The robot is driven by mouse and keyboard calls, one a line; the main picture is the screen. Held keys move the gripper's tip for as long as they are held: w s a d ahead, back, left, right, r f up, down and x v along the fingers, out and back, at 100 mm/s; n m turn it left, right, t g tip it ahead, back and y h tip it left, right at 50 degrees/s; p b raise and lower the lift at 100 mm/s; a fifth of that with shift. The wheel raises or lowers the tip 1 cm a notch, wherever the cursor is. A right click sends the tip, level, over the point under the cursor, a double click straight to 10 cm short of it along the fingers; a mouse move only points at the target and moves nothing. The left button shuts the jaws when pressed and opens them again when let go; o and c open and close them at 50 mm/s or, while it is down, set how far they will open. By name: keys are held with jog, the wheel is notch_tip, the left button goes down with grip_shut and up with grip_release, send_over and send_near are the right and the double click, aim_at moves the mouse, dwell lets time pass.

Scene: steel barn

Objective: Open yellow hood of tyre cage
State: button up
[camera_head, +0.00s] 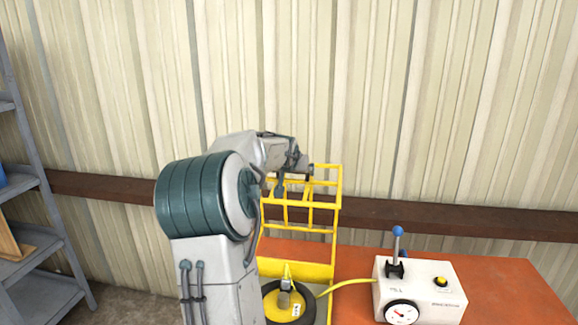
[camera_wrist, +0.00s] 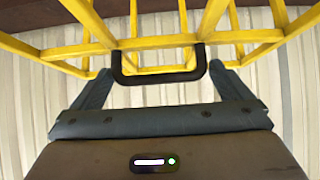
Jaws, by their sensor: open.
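The yellow hood (camera_head: 337,215) of barred frame rises above the low yellow cage base (camera_head: 318,271). My arm hides its left side, and I cannot tell the hood's exact angle. A black tyre with a yellow rim (camera_head: 296,308) lies in the cage. My gripper (camera_head: 285,185) is at the hood's upper bars, partly hidden by my arm. In the wrist view, yellow bars cross the top, with a black U-shaped handle (camera_wrist: 160,81) on them. My open gripper (camera_wrist: 162,72) has one finger on each side of the handle, with no clear grip on it.
A white control box (camera_head: 420,290) with a blue-knobbed lever and gauge sits on the orange bench (camera_head: 500,285) at right. A yellow hose (camera_head: 346,285) joins it to the tyre area. Grey shelves (camera_head: 40,240) stand left. A ribbed wall (camera_head: 450,120) is close behind.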

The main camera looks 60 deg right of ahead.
jog(key=b+v, duration=0.2)
jog(key=v, duration=1.1)
jog(key=shift+s, duration=0.1)
dwell(0.4)
jog(key=w+a+f+n+t+y, duration=0.1)
jog(key=w+a+f+n+y, duration=0.15)
jog(key=a, duration=0.55)
jog(key=w+a+f+n+y, duration=0.15)
jog(key=a+f, duration=0.25)
jog(key=a, duration=0.5)
jog(key=w+a+f+n+t+y, duration=0.1)
jog(key=a+f+n+y, duration=0.2)
jog(key=a, duration=0.5)
jog(key=s+a+f+n+g+y, duration=0.1)
jog(key=s+a+f+n, duration=0.2)
jog(key=a, duration=0.8)
jog(key=s+a+f+n+g+y, duration=0.1)
jog(key=s+a+f+n, duration=0.2)
jog(key=s+a+f, duration=0.4)
jog(key=s+a, duration=0.2)
jog(key=a, duration=0.3)
jog(key=shift+g+y, duration=0.3)
jog(key=shift+g, duration=0.1)
